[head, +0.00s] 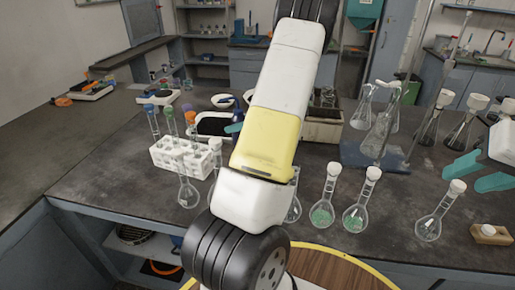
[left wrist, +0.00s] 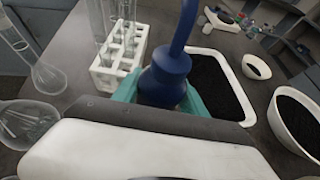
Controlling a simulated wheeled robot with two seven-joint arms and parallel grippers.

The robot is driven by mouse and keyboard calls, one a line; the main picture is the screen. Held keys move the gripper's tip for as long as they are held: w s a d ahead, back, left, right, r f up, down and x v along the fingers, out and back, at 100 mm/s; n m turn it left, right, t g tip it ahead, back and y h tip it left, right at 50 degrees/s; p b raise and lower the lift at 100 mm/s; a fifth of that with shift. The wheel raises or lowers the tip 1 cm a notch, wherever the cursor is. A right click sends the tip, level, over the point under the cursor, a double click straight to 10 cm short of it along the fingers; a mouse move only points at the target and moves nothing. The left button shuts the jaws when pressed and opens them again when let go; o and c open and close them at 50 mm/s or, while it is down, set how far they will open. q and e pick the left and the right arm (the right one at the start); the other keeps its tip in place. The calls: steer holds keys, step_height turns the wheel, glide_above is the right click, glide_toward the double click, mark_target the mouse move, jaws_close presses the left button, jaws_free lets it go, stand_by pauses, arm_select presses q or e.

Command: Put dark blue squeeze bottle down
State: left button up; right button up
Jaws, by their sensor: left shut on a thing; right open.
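The dark blue squeeze bottle (left wrist: 165,75) is between the teal fingers of my left gripper (left wrist: 160,94) in the left wrist view, its thin spout rising to the top edge. My left gripper is shut on it. In the head view my left arm hides most of the bottle; a dark blue sliver (head: 237,108) and a teal fingertip of my left gripper (head: 234,128) show beside the arm. The bottle's base is hidden, so I cannot tell whether it touches the bench. My right gripper (head: 478,174) is open and empty at the right.
A white tube rack (head: 168,160) stands left of the bottle on the dark bench. A white tray of black grains (left wrist: 222,85) is right beside the bottle in the left wrist view, with white bowls (left wrist: 295,118) beyond. Several stoppered flasks (head: 322,212) line the front.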

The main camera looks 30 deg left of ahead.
arm_select(q)
step_height(320, 180, down, 10)
steer(key=shift+r, duration=0.2)
stand_by(0.3)
steer(key=o, duration=0.7)
steer(key=shift+f, duration=0.15)
steer(key=shift+d+r, duration=0.1)
steer(key=shift+r, duration=0.15)
steer(key=v, duration=1.1)
steer(key=shift+d+r, duration=0.2)
steer(key=shift+d, duration=0.05)
steer(key=shift+w, duration=0.15)
